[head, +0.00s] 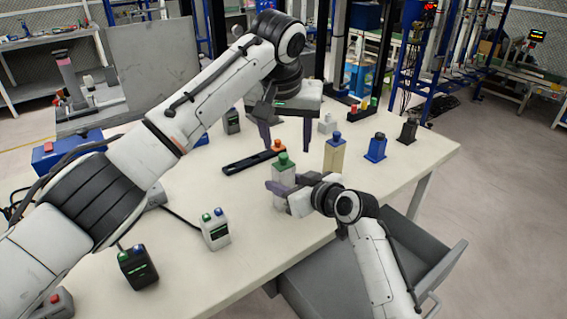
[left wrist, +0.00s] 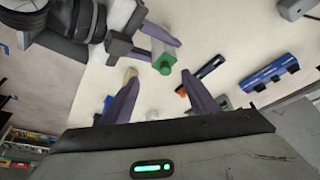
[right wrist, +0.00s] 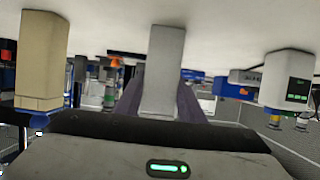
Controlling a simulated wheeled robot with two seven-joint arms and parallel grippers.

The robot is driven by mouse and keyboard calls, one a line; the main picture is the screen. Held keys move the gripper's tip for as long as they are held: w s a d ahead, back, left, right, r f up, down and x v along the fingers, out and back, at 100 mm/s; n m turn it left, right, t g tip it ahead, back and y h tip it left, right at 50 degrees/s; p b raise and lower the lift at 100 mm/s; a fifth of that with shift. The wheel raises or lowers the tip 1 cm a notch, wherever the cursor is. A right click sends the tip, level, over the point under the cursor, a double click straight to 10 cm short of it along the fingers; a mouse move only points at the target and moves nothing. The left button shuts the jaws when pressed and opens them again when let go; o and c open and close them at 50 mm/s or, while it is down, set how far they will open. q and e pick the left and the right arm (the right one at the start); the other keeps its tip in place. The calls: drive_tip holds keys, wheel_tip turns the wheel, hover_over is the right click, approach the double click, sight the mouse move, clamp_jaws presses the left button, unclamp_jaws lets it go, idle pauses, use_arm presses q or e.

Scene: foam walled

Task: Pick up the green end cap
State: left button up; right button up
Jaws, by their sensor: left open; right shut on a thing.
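The green end cap (head: 283,158) sits on top of an upright pale grey block (head: 284,174) on the table. It also shows in the left wrist view (left wrist: 165,65), near my left fingertips. My right gripper (head: 281,191) is shut on the block below the cap. The right wrist view shows the block (right wrist: 163,65) between its fingers; the cap is hidden there. My left gripper (head: 286,146) is open and empty, pointing down above the cap with a finger to either side. In the left wrist view, the cap appears close to the gap between the fingers (left wrist: 160,77).
A tan block with a blue cap (head: 335,155) stands right of the held block. A blue capped block (head: 376,149) and a dark one (head: 408,131) stand farther right. A black rail (head: 250,162) lies behind left. A white two-button box (head: 214,232) stands front left. A grey drawer (head: 440,262) hangs open.

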sight(286, 156)
use_arm(q)
drive_tip(key=shift+a+x, duration=0.15)
drive_tip(key=shift+x, duration=1.7)
drive_tip(key=shift+a+x, duration=0.15)
drive_tip(key=shift+x, duration=1.65)
drive_tip(key=shift+w+r, duration=0.1)
drive_tip(key=c, duration=0.8)
